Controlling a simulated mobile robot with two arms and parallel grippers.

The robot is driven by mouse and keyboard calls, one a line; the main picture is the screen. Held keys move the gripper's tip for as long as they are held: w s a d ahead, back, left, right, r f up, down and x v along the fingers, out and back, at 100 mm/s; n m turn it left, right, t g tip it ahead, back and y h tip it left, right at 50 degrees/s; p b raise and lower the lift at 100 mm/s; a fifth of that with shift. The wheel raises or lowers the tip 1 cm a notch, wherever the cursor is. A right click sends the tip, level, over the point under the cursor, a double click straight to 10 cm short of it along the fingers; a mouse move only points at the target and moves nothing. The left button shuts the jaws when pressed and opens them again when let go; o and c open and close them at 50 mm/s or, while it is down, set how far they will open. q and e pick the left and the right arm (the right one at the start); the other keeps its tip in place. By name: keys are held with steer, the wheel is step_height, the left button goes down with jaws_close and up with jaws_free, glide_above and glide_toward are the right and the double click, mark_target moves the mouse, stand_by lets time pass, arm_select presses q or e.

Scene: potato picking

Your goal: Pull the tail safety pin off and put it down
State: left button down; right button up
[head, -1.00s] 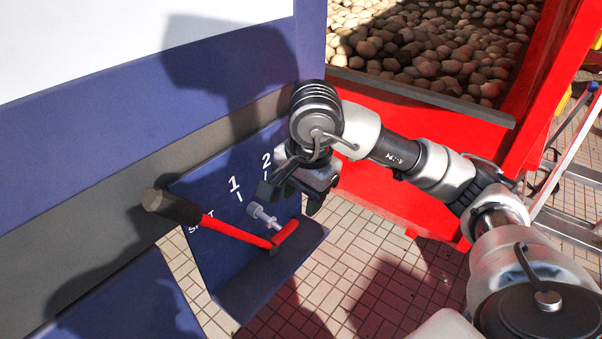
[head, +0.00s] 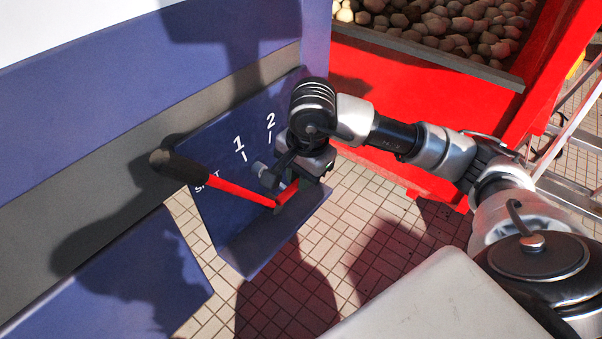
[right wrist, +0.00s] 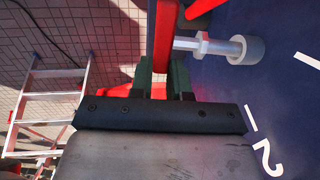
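A blue plate (head: 225,225) carries the marks 1 and 2 and a red lever (head: 235,192) with a black grip (head: 172,160). A thick red end piece (head: 287,194) stands at the lever's lower right end; it also shows in the right wrist view (right wrist: 165,35). Beside it a metal pin with a grey round head (head: 262,173) juts out, seen close in the right wrist view (right wrist: 210,47). My right gripper (head: 293,180) has its fingers (right wrist: 162,82) close together on either side of the red end piece, which fills the gap. My left gripper is not in view.
A red container (head: 395,110) full of potatoes (head: 440,25) stands behind my right arm. A ladder (right wrist: 50,95) stands on the tiled floor (head: 350,240). The blue and grey machine wall (head: 80,190) fills the left side.

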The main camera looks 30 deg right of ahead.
jaws_close()
steer(key=shift+s+d+f, duration=0.1)
steer(key=shift+s, duration=0.1)
steer(key=shift+s+d+b, duration=0.3)
steer(key=shift+s+b, duration=0.35)
steer(key=shift+s, duration=0.3)
steer(key=shift+s, duration=0.1)
steer(key=shift+s+d, duration=0.2)
steer(key=shift+s, duration=0.25)
steer(key=shift+b, duration=0.35)
